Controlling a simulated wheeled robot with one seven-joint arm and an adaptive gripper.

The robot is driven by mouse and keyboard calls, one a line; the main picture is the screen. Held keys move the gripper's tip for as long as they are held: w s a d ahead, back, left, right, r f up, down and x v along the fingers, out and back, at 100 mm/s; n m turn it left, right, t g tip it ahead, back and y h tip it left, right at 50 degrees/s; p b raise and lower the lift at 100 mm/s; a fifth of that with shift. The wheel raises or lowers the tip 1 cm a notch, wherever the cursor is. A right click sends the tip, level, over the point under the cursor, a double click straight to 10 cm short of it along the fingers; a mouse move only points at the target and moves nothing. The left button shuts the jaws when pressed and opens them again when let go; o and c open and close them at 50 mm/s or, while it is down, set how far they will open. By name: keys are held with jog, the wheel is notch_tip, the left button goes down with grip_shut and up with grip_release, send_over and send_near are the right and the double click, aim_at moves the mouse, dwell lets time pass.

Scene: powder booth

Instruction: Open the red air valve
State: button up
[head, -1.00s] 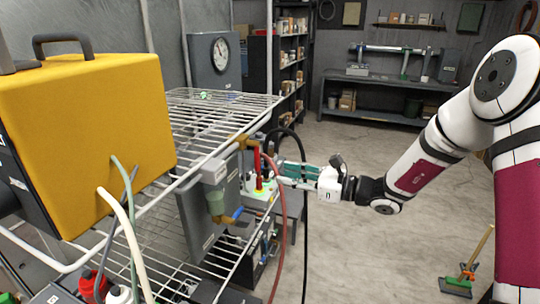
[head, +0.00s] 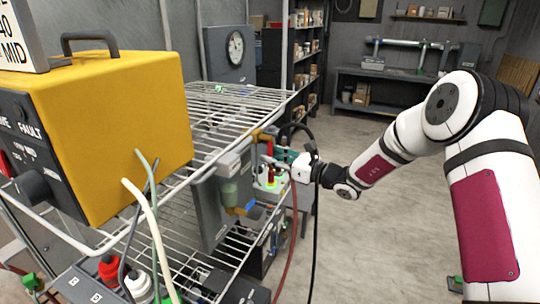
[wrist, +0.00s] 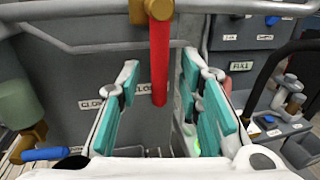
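In the wrist view, the red valve handle (wrist: 159,62) hangs straight down from a brass fitting (wrist: 138,10) on a grey panel. My gripper (wrist: 160,84) is open, with teal-padded fingers on the left and right of the handle. Gaps show on both sides, so the fingers do not appear to grip it. The fingertips are partly hidden there.
The wire rack (head: 215,105) carries a yellow unit (head: 120,120). A filter with a greenish bowl (head: 229,192) hangs left of the valve. A red hose (head: 294,215) and a black hose (head: 315,235) hang near my gripper. Open floor (head: 385,240) lies to the right.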

jog(key=shift+w+a, duration=0.4)
jog(key=shift+a, duration=0.2)
grip_shut()
jog(key=shift+s, duration=0.15)
jog(key=s+a+r+m+g, duration=0.1)
jog(key=s+r+m+g, duration=0.2)
jog(key=m, duration=1.2)
jog(key=shift+s+a+r+m+g+h, duration=0.3)
jog(key=shift+s+a+r+m+g, duration=0.1)
jog(key=shift+s+r, duration=0.7)
jog(key=shift+w+r, duration=0.15)
jog(key=shift+r, duration=0.05)
